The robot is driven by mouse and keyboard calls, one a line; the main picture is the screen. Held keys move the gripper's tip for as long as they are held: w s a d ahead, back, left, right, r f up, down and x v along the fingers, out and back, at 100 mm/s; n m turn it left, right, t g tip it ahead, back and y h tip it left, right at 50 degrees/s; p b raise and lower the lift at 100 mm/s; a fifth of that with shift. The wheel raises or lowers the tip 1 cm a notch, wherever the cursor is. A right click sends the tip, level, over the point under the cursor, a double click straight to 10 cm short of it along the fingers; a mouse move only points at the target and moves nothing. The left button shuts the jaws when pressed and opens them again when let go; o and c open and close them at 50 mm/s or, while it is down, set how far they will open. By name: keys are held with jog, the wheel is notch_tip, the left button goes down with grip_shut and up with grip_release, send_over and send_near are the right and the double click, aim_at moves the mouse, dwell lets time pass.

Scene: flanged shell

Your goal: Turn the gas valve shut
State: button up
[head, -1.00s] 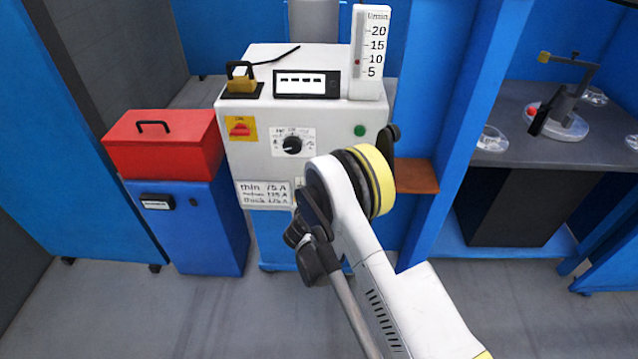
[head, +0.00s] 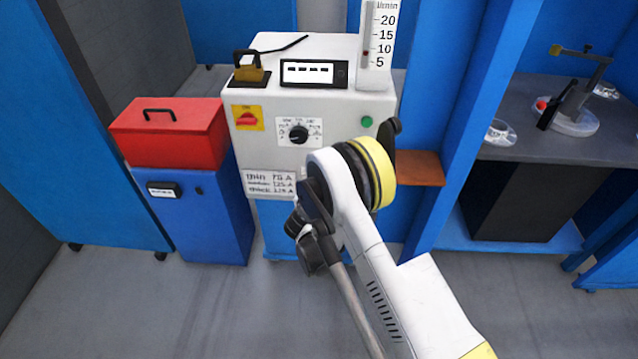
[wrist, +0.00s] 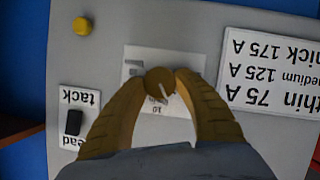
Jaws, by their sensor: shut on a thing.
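In the wrist view my gripper (wrist: 163,92) has its two tan fingers closed on either side of a small round brass knob (wrist: 156,80). This appears to be the gas valve. A pale pointer line on the knob slants down and to the right. A small white scale plate (wrist: 146,56) lies behind it, partly covered by fingers and knob. In the head view my arm hides the gripper and knob. The flow gauge (head: 377,25) on the white welding machine (head: 340,112) shows a red marker just below 10.
The wrist view shows a black switch (wrist: 73,122) by the tack label, a yellow button (wrist: 82,26) and the amperage plate (wrist: 272,72). In the head view a red box (head: 170,130) sits on a blue cabinet (head: 205,215) to the left. A blue post (head: 470,120) stands right.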

jog(key=n+h, duration=0.1)
jog(key=n, duration=0.1)
jog(key=n+h, duration=0.1)
jog(key=n, duration=0.1)
jog(key=shift+a+t+h, duration=0.15)
jog(key=shift+t+h, duration=0.15)
jog(key=n, duration=0.2)
jog(key=n+t+h, duration=0.1)
jog(key=n, duration=0.1)
jog(key=shift+w+f+h, duration=0.1)
jog(key=shift+h, duration=0.2)
dwell(0.4)
jog(key=o, duration=1.2)
jog(key=shift+v, duration=3.75)
jog(key=shift+f, duration=0.1)
